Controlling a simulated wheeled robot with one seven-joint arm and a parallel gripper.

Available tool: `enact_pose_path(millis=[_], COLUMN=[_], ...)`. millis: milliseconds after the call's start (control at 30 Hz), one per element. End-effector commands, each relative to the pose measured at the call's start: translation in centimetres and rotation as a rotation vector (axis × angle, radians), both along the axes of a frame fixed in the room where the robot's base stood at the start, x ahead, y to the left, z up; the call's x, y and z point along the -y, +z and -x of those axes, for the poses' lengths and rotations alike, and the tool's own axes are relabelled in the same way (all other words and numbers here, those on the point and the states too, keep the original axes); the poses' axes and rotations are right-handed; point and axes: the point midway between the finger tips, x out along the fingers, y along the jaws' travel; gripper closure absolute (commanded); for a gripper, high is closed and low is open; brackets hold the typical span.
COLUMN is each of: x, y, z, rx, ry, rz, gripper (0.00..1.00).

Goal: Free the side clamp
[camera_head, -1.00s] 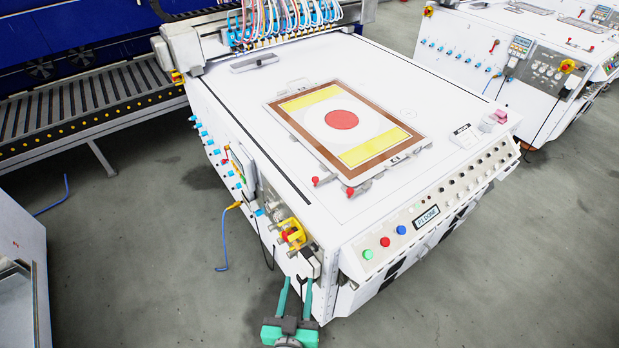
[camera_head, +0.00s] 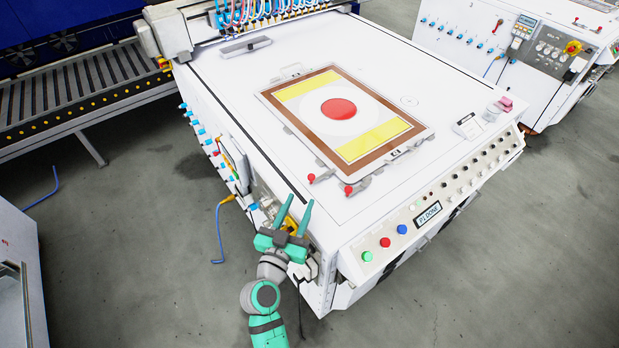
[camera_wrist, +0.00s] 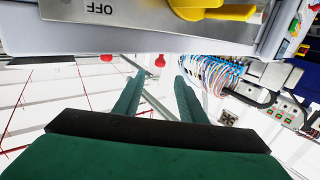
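Two clamps with red ball knobs sit at the near corner of the framed print (camera_head: 375,150) on the white table. One clamp (camera_head: 323,177) is at the frame's left side; the other (camera_head: 362,186) is at its front edge. I take the left one for the side clamp. Both levers look low against the tabletop. My gripper (camera_head: 296,208) is open and empty, pointing up by the table's left front edge, left of and nearer than the clamps. In the wrist view my open gripper (camera_wrist: 157,90) has two red knobs (camera_wrist: 160,60) (camera_wrist: 106,58) beyond its fingers.
A yellow rotary switch (camera_wrist: 215,10) with an OFF plate (camera_wrist: 130,12) is close in the wrist view. A blue cable (camera_head: 219,230) hangs from the machine's left side. The front panel (camera_head: 435,205) carries coloured buttons. Bare floor (camera_head: 150,250) lies to the left.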

Motion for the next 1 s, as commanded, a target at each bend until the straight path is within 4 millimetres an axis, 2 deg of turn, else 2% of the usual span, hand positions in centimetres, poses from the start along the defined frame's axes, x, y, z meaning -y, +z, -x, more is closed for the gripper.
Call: enact_pose_path(millis=[300,500,700,967,1000], x=[1.5,2.8,3.1,3.0,3.0], y=[0.0,0.0,-0.1,-0.1,-0.1], z=[-5.3,-7.8,-8.8,-8.8,-8.8], rx=[0.001,0.0,-0.002,-0.001,-0.001], ry=[0.003,-0.003,-0.002,-0.001,-0.001], rz=[0.001,0.0,0.002,0.001,0.001], gripper=[0.63,0.63,0.63,0.63,0.7])
